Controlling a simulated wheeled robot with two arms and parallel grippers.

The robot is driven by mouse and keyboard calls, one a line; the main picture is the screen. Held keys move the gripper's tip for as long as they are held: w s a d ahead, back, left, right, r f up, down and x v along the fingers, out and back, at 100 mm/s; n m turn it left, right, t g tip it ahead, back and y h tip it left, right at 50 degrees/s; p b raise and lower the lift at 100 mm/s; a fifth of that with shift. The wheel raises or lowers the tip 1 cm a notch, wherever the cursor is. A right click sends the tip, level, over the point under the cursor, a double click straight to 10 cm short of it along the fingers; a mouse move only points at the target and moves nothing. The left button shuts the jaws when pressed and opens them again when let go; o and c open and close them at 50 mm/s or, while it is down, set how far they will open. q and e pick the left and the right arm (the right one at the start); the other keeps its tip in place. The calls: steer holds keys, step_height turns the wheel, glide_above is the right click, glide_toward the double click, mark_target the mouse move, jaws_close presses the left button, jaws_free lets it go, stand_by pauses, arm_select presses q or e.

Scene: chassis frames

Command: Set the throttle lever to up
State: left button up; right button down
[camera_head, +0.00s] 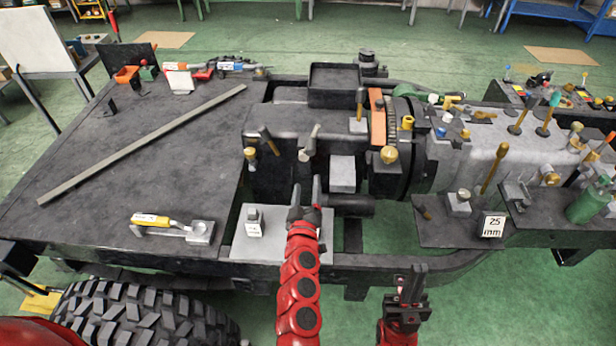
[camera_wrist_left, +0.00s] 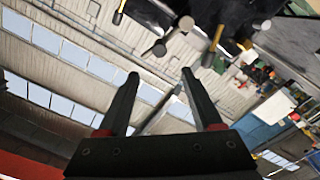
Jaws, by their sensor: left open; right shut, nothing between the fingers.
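Several levers stand on the dark engine block, and no label shows which is the throttle lever. A lever with a pale grey knob (camera_head: 310,142) is straight ahead of my left gripper (camera_head: 306,188), tilted slightly. A brown-handled lever (camera_head: 268,140) stands left of it, and another (camera_head: 360,102) behind to the right. My left gripper is open and empty, apart from the pale-knobbed lever. In the left wrist view, the open fingers (camera_wrist_left: 160,75) point toward several round lever ends, one of them grey (camera_wrist_left: 158,48). My right gripper (camera_head: 411,284) is shut and empty, low at the front.
A yellow-handled tool or lever (camera_head: 160,221) with a metal block lies on the dark plate. A long grey bar (camera_head: 145,143) lies behind it. A "25 mm" sign (camera_head: 493,227) stands at right.

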arm_select(q)
steer(key=s, duration=0.3)
steer(key=shift+s, duration=0.3)
steer(key=shift+a, duration=0.15)
